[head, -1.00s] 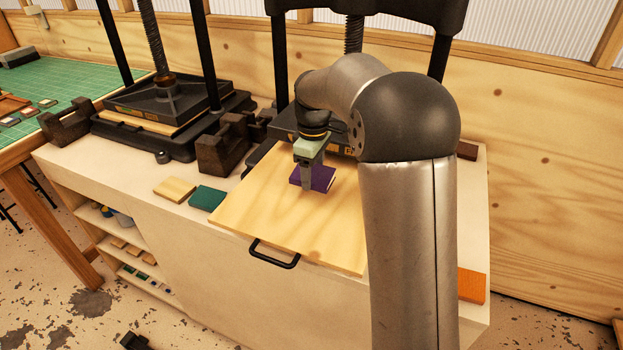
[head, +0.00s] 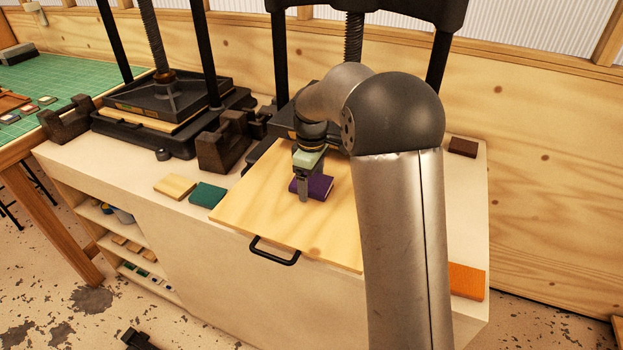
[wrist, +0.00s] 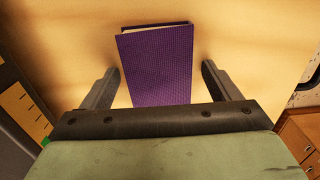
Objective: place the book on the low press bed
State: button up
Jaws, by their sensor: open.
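A purple book (head: 318,187) lies flat on the pale wooden bed board (head: 262,219) of the right-hand press. The board has a black handle at its front. My gripper (head: 303,198) is over the book's left part in the head view. In the wrist view the purple book (wrist: 158,64) shows ahead of and between the two fingers (wrist: 160,80), with gaps on both sides. The jaws are open and hold nothing. The near end of the book is hidden behind the gripper body. I cannot tell how high the fingertips are above the board.
A cream book (head: 175,187) and a teal book (head: 208,197) lie on the bench left of the board. An orange block (head: 467,281) and a dark brown block (head: 463,147) lie to the right. Another press (head: 165,105) stands at the left, with dark blocks (head: 225,148) between.

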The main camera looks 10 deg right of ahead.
aim_at(312, 183)
notch_tip(312, 183, up, 12)
jog(key=f, duration=0.1)
jog(key=s+f+m, duration=0.3)
jog(key=s, duration=0.8)
jog(key=s+f+m, duration=0.3)
jog(key=s+m, duration=0.1)
jog(key=s, duration=0.6)
jog(key=s+f+m, duration=0.3)
jog(key=s, duration=0.8)
jog(key=shift+s+a+f+m+t+b, duration=0.15)
jog(key=shift+s+f+m+t+b, duration=0.15)
jog(key=shift+m, duration=0.1)
